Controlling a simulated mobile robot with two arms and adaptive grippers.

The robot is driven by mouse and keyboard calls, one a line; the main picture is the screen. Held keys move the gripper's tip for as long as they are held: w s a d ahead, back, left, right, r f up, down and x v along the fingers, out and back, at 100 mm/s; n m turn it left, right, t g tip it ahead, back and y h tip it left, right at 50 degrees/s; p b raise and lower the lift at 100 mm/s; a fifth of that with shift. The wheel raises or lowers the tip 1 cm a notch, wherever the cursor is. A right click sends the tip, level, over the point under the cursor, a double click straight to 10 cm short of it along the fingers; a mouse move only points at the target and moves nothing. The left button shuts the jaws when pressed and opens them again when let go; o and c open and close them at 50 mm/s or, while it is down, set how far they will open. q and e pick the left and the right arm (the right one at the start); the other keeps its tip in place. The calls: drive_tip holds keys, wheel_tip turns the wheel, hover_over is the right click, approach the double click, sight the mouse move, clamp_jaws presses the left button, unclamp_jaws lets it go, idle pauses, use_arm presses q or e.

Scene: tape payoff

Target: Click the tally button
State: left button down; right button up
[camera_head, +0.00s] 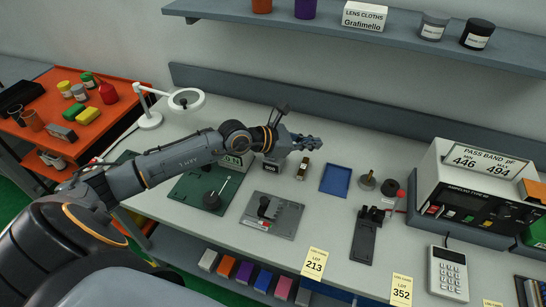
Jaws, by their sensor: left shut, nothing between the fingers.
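My left gripper (316,143) reaches in from the left over the back half of the workbench. It is shut and empty, with its fingers pointing right. I cannot make out for certain which thing is the tally button. A small grey box (271,168) with a light label stands below the gripper, partly hidden by it. A small dark and brass-coloured piece (303,168) stands just right of that box, below the fingertips. No contact between the gripper and either one can be made out. My right gripper is not in view.
A grey plate with a black knob (282,222) and a green mat (190,197) lie in front. A blue tray (335,181) lies right of the gripper. A tester (460,190) and a calculator (447,273) stand at right. A shelf (390,40) overhangs the back.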

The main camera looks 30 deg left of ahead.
use_arm(q)
drive_tip(key=w+a+f+m+g+y, duration=0.1)
drive_tip(key=a+y, duration=0.4)
drive_tip(key=a, duration=0.9)
drive_tip(key=shift+f+m+g+y, duration=0.4)
drive_tip(key=shift+f+m, duration=0.3)
drive_tip(key=shift+f, duration=0.2)
drive_tip(key=shift+w+f, duration=0.1)
wheel_tip(320, 180, down, 8)
drive_tip(key=b, duration=0.5)
drive_tip(key=shift+f+b, duration=0.35)
